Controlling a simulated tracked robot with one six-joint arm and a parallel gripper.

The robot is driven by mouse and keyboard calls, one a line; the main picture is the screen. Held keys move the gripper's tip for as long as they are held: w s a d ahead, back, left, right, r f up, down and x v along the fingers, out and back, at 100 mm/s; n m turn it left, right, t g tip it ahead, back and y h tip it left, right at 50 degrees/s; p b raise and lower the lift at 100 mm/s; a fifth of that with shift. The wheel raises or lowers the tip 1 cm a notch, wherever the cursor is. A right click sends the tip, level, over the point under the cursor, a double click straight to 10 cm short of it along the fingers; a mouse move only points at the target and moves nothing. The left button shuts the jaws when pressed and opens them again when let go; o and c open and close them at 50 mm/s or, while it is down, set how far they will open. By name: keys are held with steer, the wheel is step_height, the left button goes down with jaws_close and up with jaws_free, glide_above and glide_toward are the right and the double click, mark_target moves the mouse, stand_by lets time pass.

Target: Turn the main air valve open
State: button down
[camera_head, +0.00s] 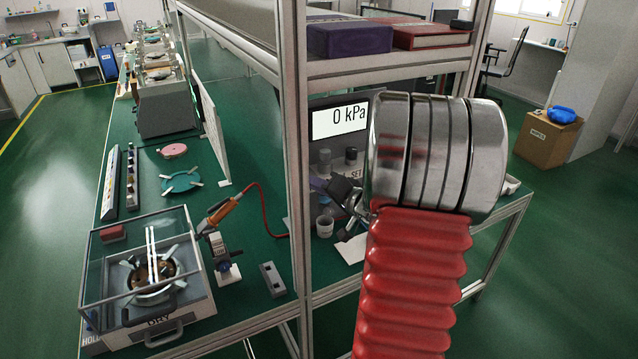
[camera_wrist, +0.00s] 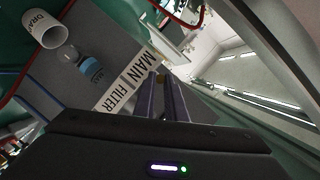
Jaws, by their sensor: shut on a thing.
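My gripper (camera_wrist: 160,80) points at a panel with a white strip marked MAIN and FILTER (camera_wrist: 124,80). In the head view, my gripper (camera_head: 319,184) is partly behind my arm, below a display (camera_head: 340,121) that reads 0 kPa. The valve cannot be made out there.
A white cup marked DRAIN (camera_wrist: 47,29) and a blue-labelled bowl (camera_wrist: 91,69) are left of the fingers. A frame post (camera_head: 294,170) stands close left of my arm, with a shelf (camera_head: 390,66) above. A glass-sided burner (camera_head: 150,270) is at lower left.

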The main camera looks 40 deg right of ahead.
steer(key=shift+w+a+m+h, duration=0.25)
steer(key=shift+a+m+h, duration=0.35)
steer(key=shift+m+h, duration=0.5)
steer(key=shift+h, duration=0.3)
steer(key=c, duration=1.8)
jaws_free()
steer(key=v, duration=1.3)
steer(key=shift+s+r, duration=0.3)
steer(key=shift+s, duration=0.05)
